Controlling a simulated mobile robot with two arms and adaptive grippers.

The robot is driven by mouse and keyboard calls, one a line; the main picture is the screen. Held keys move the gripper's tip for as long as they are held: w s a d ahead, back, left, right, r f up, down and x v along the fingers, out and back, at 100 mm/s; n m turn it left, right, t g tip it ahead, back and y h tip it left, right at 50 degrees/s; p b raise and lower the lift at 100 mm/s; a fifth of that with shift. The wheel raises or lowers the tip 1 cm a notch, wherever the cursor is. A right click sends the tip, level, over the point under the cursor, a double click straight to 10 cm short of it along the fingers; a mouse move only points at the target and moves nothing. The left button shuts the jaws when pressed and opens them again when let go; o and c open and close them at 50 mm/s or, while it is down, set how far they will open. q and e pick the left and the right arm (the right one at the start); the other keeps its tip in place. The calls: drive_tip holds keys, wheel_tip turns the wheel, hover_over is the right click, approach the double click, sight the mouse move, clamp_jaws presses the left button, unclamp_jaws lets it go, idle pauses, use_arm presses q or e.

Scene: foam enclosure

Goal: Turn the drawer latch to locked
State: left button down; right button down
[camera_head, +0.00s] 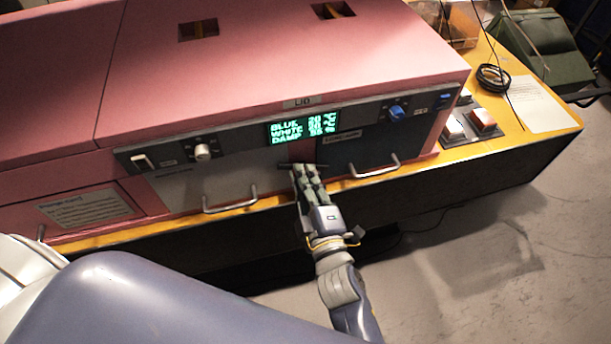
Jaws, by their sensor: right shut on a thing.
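The drawer latch (285,166) shows as a short dark bar between the two drawer fronts, below the green display. It lies roughly level, and its middle is hidden by my gripper. My right gripper (303,170) reaches up to it from below and is shut on it. The pale drawer (190,188) with a metal handle is left of the latch. The dark drawer (362,150) with a similar handle is to its right. Both drawer fronts look flush with the pink foam enclosure (260,70). My left gripper is not in view.
The control strip carries a display (303,128), a white switch (142,161), a pale knob (202,151) and a blue knob (397,112). A button box (465,140) and paper sheet (538,105) lie at right on the yellow bench edge. Open floor is at lower right.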

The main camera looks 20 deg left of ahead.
drive_tip(key=n, duration=0.4)
drive_tip(key=shift+n, duration=0.3)
idle(0.5)
drive_tip(key=c, duration=1.7)
unclamp_jaws()
drive_tip(key=shift+a+f, duration=0.1)
drive_tip(key=v, duration=1.2)
drive_tip(key=shift+w, duration=0.1)
